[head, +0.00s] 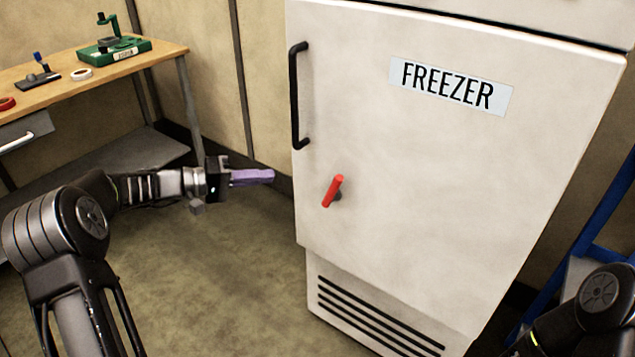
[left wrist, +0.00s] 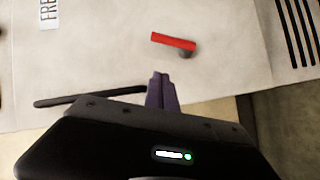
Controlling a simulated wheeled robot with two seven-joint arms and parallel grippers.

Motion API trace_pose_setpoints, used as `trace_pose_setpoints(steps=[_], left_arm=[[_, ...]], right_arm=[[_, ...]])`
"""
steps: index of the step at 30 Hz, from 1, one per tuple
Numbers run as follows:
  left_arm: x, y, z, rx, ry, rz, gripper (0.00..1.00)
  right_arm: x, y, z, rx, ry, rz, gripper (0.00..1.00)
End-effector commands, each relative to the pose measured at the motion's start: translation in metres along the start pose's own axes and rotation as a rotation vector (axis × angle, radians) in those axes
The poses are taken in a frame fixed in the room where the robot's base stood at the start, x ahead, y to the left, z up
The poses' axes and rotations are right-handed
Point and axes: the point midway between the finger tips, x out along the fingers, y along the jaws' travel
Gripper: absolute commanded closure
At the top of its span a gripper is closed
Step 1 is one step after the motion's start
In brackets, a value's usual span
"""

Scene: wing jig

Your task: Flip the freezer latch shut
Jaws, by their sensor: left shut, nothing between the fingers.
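The white freezer (head: 440,190) stands upright with its door closed against the body, as far as I can see. Its red latch lever (head: 333,191) sits low on the left side of the door, tilted off vertical with its upper end to the right, on a dark pivot. In the left wrist view the red latch (left wrist: 173,41) lies ahead of the fingers, a little to the right. My left gripper (head: 272,176) is shut and empty, its purple fingers pointing at the freezer, left of the latch and apart from it. My right gripper is out of view.
A black door handle (head: 295,95) is above and left of the latch. A wooden workbench (head: 110,75) with a green tool (head: 115,48) stands at the left. A blue frame (head: 603,215) stands at the right. The floor (head: 205,270) before the freezer is clear.

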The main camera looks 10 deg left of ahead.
Motion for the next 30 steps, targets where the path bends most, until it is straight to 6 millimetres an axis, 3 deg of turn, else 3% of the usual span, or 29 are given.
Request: trace_pose_setpoints(steps=[8,14,28,30], left_arm=[[0.002,-0.001,0.001,-0.003,-0.002,-0.002,1.0],[0.016,0.0,0.001,-0.005,-0.004,-0.001,1.0],[0.103,0.0,0.002,-0.005,-0.005,-0.002,1.0],[0.111,0.001,0.01,-0.007,-0.004,-0.002,1.0]], right_arm=[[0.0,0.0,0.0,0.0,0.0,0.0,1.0],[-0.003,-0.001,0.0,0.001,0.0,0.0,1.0],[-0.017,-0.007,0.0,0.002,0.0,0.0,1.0],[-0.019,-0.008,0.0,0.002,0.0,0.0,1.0]])
